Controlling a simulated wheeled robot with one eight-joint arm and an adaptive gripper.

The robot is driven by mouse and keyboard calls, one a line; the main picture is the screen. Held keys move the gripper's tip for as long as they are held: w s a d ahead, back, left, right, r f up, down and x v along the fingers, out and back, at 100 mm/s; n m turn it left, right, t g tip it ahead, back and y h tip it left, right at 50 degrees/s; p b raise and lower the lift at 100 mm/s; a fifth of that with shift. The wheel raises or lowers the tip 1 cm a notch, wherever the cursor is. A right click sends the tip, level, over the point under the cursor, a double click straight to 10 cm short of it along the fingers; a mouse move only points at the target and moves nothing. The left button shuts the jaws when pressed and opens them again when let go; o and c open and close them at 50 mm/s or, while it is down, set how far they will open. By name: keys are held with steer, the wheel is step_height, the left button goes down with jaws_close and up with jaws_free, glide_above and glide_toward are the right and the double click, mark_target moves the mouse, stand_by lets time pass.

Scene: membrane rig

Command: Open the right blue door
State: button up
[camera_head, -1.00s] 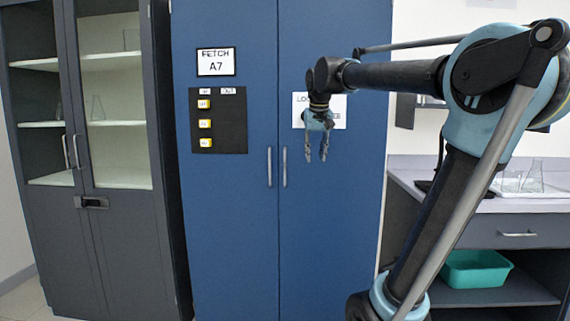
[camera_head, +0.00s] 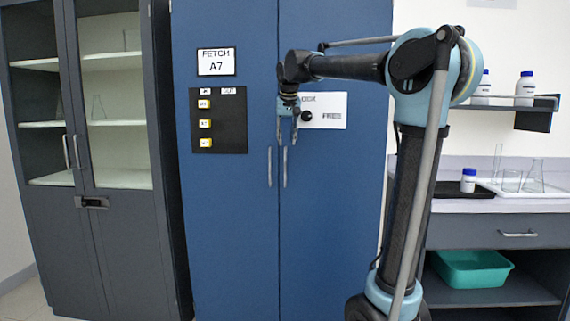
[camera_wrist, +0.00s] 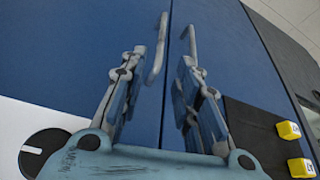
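The blue cabinet has a left door (camera_head: 225,240) and a right door (camera_head: 335,230). Both look shut, with a narrow seam between them. The right door's slim metal handle (camera_head: 285,168) stands beside the left door's handle (camera_head: 269,168). My gripper (camera_head: 287,143) is just above the right handle in the head view, pointing down, fingers apart. The wrist view is turned over: the right door's handle (camera_wrist: 157,50) shows on the left by one fingertip, and the left door's handle (camera_wrist: 190,42) near the other. My gripper (camera_wrist: 164,62) holds nothing; contact cannot be told.
A black panel (camera_head: 219,135) with yellow tags is on the left door. A white sign (camera_head: 325,110) is on the right door, partly hidden by my arm. A grey glass-door cabinet (camera_head: 100,240) stands left; a bench (camera_head: 470,206) with glassware stands right.

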steer(key=x, duration=1.1)
steer(key=shift+w+f, duration=0.1)
jaws_close()
